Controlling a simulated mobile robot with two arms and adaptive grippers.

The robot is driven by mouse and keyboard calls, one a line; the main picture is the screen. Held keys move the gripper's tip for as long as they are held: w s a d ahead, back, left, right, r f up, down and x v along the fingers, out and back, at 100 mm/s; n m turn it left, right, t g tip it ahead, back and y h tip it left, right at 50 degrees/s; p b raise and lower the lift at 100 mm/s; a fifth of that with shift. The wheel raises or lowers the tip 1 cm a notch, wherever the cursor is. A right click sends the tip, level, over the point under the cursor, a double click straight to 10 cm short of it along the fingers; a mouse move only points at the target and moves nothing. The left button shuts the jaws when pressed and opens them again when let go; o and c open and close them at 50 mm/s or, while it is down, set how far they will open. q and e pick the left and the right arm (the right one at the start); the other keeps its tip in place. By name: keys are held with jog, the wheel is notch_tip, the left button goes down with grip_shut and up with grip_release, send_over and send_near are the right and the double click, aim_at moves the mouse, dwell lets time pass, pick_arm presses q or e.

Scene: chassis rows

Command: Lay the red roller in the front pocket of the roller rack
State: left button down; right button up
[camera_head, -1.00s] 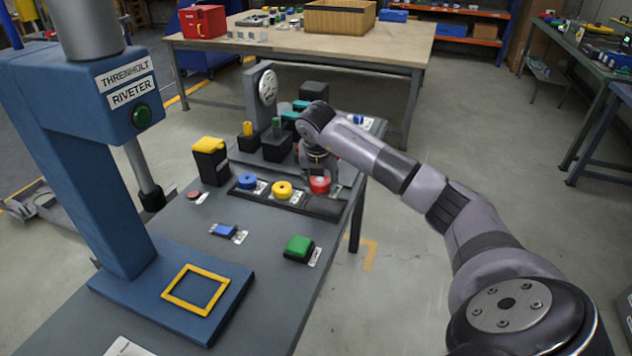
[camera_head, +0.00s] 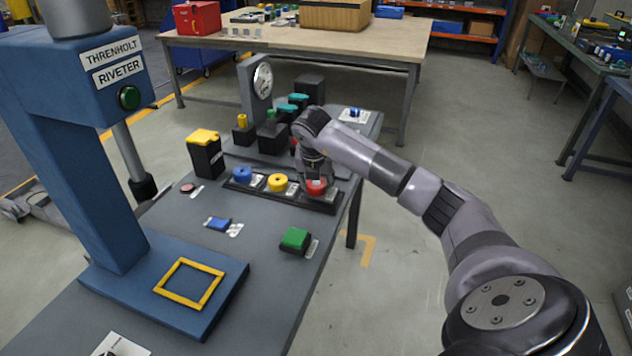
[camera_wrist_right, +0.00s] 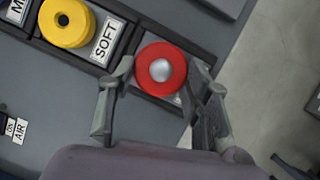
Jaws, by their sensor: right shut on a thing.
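The red roller (camera_head: 316,187) is a round red piece with a silver centre. It is at the right end of the black rack (camera_head: 296,195), beside a yellow roller (camera_head: 277,183) and a blue roller (camera_head: 243,175). My right gripper (camera_head: 315,178) points down over it. In the right wrist view the red roller (camera_wrist_right: 161,70) is between the two fingers of my gripper (camera_wrist_right: 160,85), which are shut on it. Whether it rests on the rack or hangs just above is unclear. The yellow roller (camera_wrist_right: 67,22) sits beside a SOFT label. My left gripper is not in view.
A blue riveter (camera_head: 75,150) stands at the left of the grey bench. A black box with yellow lid (camera_head: 204,150), a green button block (camera_head: 296,240) and a dial gauge (camera_head: 262,80) stand around the rack.

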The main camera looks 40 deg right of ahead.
jog(key=shift+f, duration=0.1)
dwell(0.5)
jog(key=shift+f+b, duration=0.55)
jog(key=shift+f, duration=0.1)
jog(key=o, duration=1.4)
jog(key=v, duration=1.2)
